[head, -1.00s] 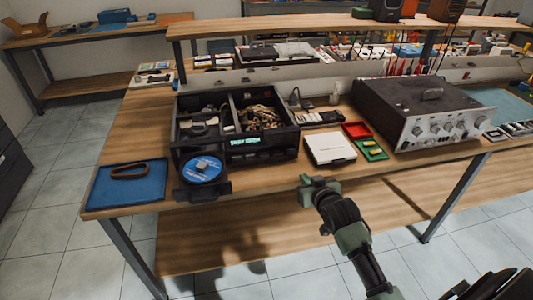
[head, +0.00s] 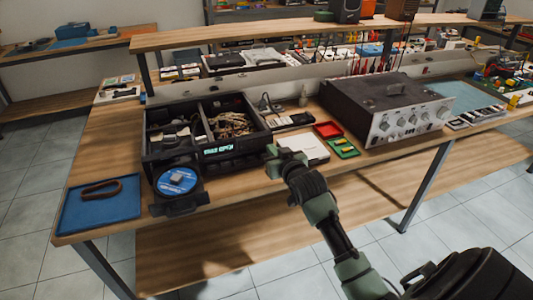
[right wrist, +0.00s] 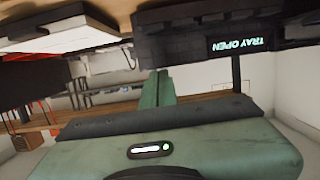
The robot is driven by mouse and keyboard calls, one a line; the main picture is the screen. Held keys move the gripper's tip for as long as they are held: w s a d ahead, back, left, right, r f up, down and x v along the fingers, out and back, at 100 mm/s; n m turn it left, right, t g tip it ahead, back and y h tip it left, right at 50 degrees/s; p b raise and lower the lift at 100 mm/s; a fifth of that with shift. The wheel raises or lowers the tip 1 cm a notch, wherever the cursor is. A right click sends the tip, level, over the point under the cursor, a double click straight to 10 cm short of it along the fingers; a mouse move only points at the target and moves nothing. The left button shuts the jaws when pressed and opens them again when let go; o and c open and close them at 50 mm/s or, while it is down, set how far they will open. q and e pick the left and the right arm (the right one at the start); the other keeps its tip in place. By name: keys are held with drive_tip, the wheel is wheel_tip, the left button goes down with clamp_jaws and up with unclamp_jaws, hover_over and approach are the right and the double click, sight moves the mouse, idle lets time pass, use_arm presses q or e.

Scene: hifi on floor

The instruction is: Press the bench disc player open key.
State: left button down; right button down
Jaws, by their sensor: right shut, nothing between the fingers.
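The disc player (head: 208,148) is a black open-topped unit on the bench. Its lit display (head: 218,149) reads TRAY OPEN, and it shows upside down in the right wrist view (right wrist: 240,45). The disc tray (head: 180,206) sticks out of the front with a blue disc (head: 177,180) on it. My right gripper (head: 281,156) is shut and empty, in front of the player's right front corner and beside the display's right side. Its green fingers (right wrist: 158,90) show shut in the right wrist view. I cannot make out the open key. My left gripper is not in view.
A white box (head: 308,148) is close behind and right of the gripper. Red and green trays (head: 343,148) and a silver amplifier (head: 385,110) stand further right. A blue mat (head: 98,207) with a brown loop lies at the left. The floor before the bench is clear.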

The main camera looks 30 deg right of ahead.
sight(262, 149)
drive_tip(key=x, duration=0.5)
drive_tip(key=shift+w+d, duration=0.1)
drive_tip(key=shift+w, duration=0.1)
drive_tip(key=f, duration=0.3)
drive_tip(key=shift+w+f, duration=0.1)
drive_tip(key=shift+w, duration=0.2)
drive_tip(key=shift+f, duration=0.55)
